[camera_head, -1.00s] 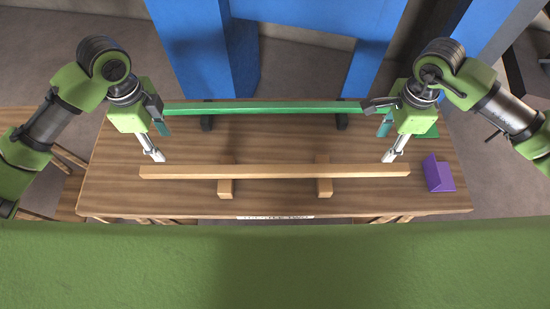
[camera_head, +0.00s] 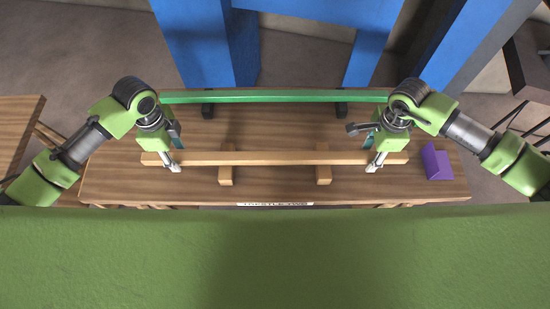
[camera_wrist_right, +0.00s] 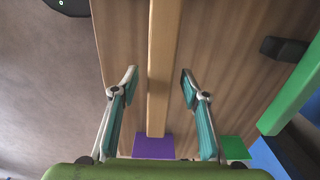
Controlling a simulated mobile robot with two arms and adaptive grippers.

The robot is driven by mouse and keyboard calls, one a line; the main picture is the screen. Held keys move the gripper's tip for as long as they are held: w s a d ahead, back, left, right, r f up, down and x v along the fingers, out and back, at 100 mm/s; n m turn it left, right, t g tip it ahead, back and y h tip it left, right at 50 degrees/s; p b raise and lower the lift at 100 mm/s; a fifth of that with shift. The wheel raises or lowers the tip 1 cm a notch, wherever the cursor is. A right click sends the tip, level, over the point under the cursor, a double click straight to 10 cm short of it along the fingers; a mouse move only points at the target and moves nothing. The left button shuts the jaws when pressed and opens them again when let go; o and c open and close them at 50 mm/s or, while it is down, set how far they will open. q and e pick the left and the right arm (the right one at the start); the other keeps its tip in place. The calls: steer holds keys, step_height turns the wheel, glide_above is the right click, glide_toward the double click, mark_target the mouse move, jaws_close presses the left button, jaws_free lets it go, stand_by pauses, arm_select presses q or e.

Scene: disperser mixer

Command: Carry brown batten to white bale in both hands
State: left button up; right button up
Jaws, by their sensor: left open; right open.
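The brown batten (camera_head: 270,158) is a long, light-brown bar lying level across two small wooden blocks on the table. My left gripper (camera_head: 172,166) is at the batten's left end, open, with its fingers reaching down to it. My right gripper (camera_head: 374,166) is at the batten's right end. In the right wrist view the fingers of my right gripper (camera_wrist_right: 158,78) stand open on either side of the batten (camera_wrist_right: 158,100), with a gap on each side. I see no white bale in these frames.
A green bar (camera_head: 270,96) lies behind the batten on dark supports. A purple block (camera_head: 436,162) sits at the table's right end. Blue uprights (camera_head: 205,45) stand behind the brown table (camera_head: 270,130). A white label (camera_head: 275,204) marks the table's front edge.

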arm_select(q)
steer(key=shift+f, duration=0.85)
arm_select(e)
steer(key=shift+f, duration=0.85)
arm_select(q)
jaws_close()
arm_select(e)
jaws_close()
arm_select(q)
steer(key=shift+w, duration=0.1)
arm_select(e)
steer(key=shift+w, duration=0.1)
